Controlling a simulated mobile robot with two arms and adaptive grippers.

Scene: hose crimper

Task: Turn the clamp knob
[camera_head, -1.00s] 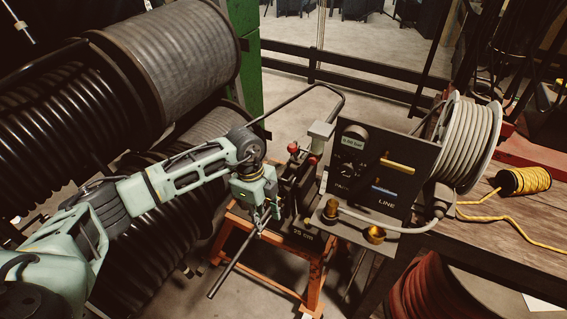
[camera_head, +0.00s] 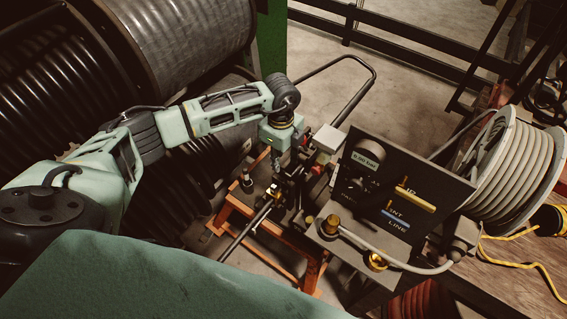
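The crimper (camera_head: 290,212) stands on an orange frame, with a long black handle bar and a black rod at its front. A small red knob (camera_head: 316,170) shows beside a pale block, and a brass piece (camera_head: 273,190) sits by the rod. I cannot tell which part is the clamp knob. My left gripper (camera_head: 277,164) points down over the crimper, just left of the red knob. Its dark fingers blend into the crimper, so I cannot tell whether they are open or touching anything. My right gripper is not in view.
A black panel (camera_head: 445,196) with a gauge, a yellow handle and a blue handle stands to the right, with brass fittings and a pale hose before it. A grey hose reel (camera_head: 510,170) is beyond. Large black hose coils (camera_head: 70,75) fill the left.

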